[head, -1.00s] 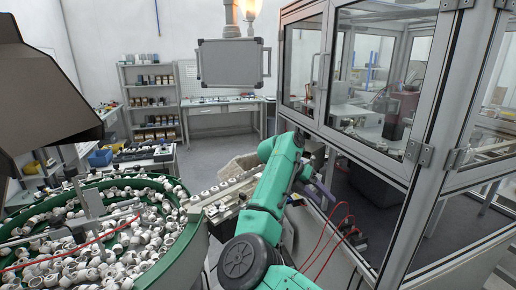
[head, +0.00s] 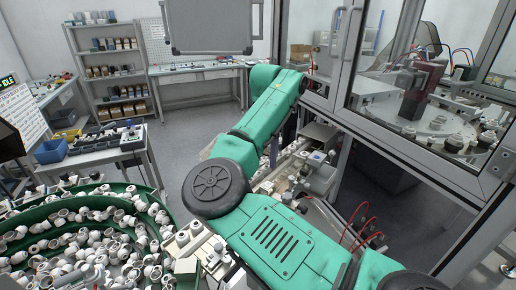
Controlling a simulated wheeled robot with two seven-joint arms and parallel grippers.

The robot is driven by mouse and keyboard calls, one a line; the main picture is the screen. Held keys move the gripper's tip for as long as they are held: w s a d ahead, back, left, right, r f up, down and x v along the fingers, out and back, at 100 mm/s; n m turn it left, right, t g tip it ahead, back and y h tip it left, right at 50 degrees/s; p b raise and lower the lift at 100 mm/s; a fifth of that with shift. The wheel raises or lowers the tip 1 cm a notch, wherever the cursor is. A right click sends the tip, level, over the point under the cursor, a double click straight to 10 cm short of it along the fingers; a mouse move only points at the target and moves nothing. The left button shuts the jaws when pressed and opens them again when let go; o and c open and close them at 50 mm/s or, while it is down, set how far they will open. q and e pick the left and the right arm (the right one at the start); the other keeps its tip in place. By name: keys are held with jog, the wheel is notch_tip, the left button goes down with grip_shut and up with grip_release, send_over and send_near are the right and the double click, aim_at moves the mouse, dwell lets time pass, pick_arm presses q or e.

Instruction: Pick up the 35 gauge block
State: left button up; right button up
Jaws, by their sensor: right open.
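I cannot make out the 35 gauge block in the head view. My right arm (head: 262,120) crosses the middle of the picture, with its elbow toward the left and its forearm reaching up and away. My right gripper (head: 274,152) is small and partly hidden behind the forearm, beside the machine's front. It is open, and I see nothing held in it. My left gripper is out of view.
A green-rimmed bowl feeder (head: 150,205) full of white fittings is at the lower left. A glass-walled machine enclosure (head: 430,90) stands at the right. A small cart (head: 95,158) with parts, a shelf (head: 110,70) and a workbench (head: 195,70) stand behind. Grey floor lies between.

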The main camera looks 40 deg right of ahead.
aim_at(268, 185)
jog(key=s, duration=0.1)
jog(key=s+b, duration=0.1)
jog(key=s+a+f, duration=0.1)
jog(key=shift+s+f+b, duration=0.1)
jog(key=shift+b, duration=0.25)
jog(key=f, duration=0.1)
jog(key=w+f+b, duration=0.1)
jog(key=shift+d+f, duration=0.15)
jog(key=shift+f, duration=0.15)
jog(key=f+b, duration=0.2)
jog(key=shift+w+d+f, duration=0.15)
jog(key=shift+w+f, duration=0.2)
jog(key=shift+w, duration=0.05)
jog(key=shift+s+a+f+b, duration=0.3)
jog(key=shift+s+f+b, duration=0.3)
jog(key=shift+b, duration=0.4)
jog(key=shift+w+f, duration=0.1)
jog(key=shift+w, duration=0.05)
jog(key=shift+w+d, duration=0.2)
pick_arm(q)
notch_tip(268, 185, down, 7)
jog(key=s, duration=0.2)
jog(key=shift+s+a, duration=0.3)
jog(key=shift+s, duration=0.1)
pick_arm(e)
jog(key=c, duration=0.7)
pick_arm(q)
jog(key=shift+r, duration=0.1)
pick_arm(e)
jog(key=shift+c, duration=0.2)
